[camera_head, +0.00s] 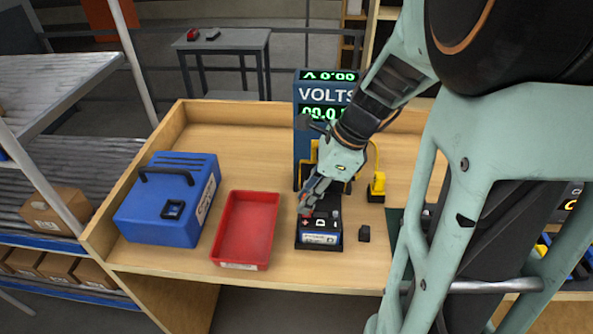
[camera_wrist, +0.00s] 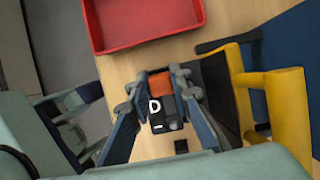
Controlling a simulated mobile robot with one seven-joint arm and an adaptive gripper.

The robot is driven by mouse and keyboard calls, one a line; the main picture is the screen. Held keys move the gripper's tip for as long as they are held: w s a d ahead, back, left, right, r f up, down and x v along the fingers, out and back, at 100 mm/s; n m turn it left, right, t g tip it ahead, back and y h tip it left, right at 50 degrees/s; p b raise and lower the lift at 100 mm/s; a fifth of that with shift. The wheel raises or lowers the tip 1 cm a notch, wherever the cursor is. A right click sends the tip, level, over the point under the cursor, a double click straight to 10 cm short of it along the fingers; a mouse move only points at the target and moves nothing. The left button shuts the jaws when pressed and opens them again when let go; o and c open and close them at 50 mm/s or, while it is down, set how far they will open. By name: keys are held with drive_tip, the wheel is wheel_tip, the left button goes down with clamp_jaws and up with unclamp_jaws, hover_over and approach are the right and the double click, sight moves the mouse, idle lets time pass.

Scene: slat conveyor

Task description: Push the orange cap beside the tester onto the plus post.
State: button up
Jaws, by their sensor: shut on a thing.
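The battery (camera_head: 321,238), black with a blue-and-white label and marked D, stands on the bench in front of the blue VOLTS tester (camera_head: 302,141). It also shows in the wrist view (camera_wrist: 157,125). My gripper (camera_head: 311,203) points down at the battery's left end. In the wrist view my gripper (camera_wrist: 158,82) is shut on the orange cap (camera_wrist: 160,84), at the end of the battery. The plus post is hidden there, so I cannot tell whether the cap sits on it. A bare post (camera_head: 337,216) shows at the battery's right end.
A small black cap (camera_head: 364,234) lies right of the battery. A red tray (camera_head: 230,261) and a blue case (camera_head: 150,223) stand to the left. A yellow tester clamp (camera_head: 377,184) stands close behind on the right. Wooden rims bound the bench.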

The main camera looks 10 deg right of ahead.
drive_tip(key=shift+f+b, duration=0.65)
drive_tip(key=shift+f, duration=0.35)
drive_tip(key=o, duration=0.8)
drive_tip(key=shift+o, duration=0.2)
drive_tip(key=v, duration=1.2)
